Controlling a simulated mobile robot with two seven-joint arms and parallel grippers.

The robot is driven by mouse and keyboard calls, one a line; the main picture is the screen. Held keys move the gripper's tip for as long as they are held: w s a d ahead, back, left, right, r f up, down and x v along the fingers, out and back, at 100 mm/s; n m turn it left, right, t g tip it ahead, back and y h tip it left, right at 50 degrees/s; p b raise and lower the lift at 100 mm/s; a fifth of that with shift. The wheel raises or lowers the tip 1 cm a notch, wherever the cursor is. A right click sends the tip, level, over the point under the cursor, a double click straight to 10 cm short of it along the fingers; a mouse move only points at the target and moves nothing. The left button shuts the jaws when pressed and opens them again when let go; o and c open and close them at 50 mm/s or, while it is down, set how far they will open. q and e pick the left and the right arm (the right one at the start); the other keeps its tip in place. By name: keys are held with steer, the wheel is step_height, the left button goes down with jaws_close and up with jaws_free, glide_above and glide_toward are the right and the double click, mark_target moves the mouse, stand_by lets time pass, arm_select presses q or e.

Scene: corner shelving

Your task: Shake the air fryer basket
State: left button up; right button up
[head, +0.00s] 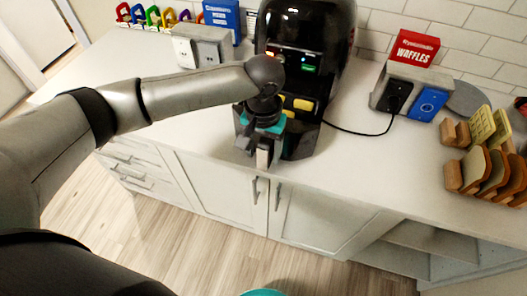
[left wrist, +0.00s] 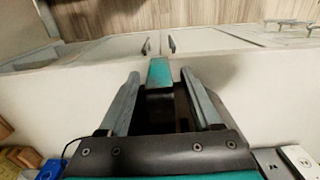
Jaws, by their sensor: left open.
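The black air fryer (head: 308,35) stands on the counter at top centre of the head view, with a lit green display and yellow parts on its front. My left gripper (head: 262,158) is low at its front, pointing down and partly hiding the basket area. In the left wrist view my left gripper (left wrist: 160,82) has its two fingers apart. A teal-topped block (left wrist: 160,72), which looks like the basket handle, lies between them, with gaps on both sides. The basket itself is hidden, so I cannot tell whether it is pulled out. My right gripper is in neither view.
A grey outlet box (head: 200,47) and a blue box (head: 222,17) stand left of the fryer. A waffle box (head: 413,46), another outlet box (head: 393,92) with a black cable (head: 352,131), and bread racks (head: 487,170) stand right. Cabinets (head: 225,185) lie below the counter edge.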

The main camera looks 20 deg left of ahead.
arm_select(q)
steer(key=shift+f, duration=0.25)
jaws_close()
stand_by(0.4)
stand_by(0.9)
